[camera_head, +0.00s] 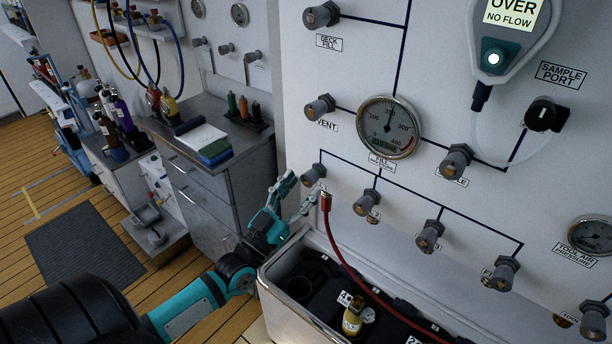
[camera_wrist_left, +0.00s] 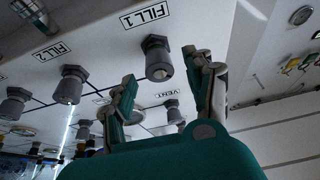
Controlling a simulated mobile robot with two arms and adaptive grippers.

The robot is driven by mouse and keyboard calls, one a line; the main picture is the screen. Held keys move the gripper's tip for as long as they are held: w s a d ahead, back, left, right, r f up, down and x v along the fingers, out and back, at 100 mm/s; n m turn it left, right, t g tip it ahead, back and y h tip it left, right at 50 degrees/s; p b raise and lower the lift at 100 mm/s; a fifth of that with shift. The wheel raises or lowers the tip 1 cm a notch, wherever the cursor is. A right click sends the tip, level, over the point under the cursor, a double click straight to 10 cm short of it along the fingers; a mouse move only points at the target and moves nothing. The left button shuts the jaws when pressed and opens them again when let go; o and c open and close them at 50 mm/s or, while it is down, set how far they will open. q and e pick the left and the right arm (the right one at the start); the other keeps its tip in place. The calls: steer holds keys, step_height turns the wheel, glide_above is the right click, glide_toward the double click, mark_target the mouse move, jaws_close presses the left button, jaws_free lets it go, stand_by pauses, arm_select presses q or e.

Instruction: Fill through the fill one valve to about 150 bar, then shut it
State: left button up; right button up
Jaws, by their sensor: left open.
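The fill one valve (camera_head: 313,175) is a grey knob at the left end of the lower row on the white panel. In the left wrist view the fill one valve (camera_wrist_left: 157,58) sits beside its "FILL 1" label, between my fingertips and apparently just beyond them. My left gripper (camera_head: 297,194) is open and empty, just below left of the knob; its two fingers also show in the left wrist view (camera_wrist_left: 165,78). I cannot tell whether they touch the knob. The round fill pressure gauge (camera_head: 389,127) has its needle pointing roughly upward; its exact reading is too small to tell.
A red hose (camera_head: 345,262) runs from the panel close right of my gripper into an open bin (camera_head: 270,290) holding a yellow-topped cylinder (camera_head: 352,320). The fill two valve (camera_head: 367,203) is right of fill one. The vent valve (camera_head: 319,107) is above. A grey cabinet (camera_head: 205,180) stands left.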

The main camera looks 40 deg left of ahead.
arm_select(q)
steer(key=shift+x, duration=1.25)
jaws_close()
steer(key=shift+r+n+y+p, duration=0.15)
steer(key=shift+n+y+p, duration=0.25)
steer(key=shift+n+p, duration=0.45)
steer(key=shift+n, duration=0.35)
steer(key=shift+f, duration=0.25)
jaws_free()
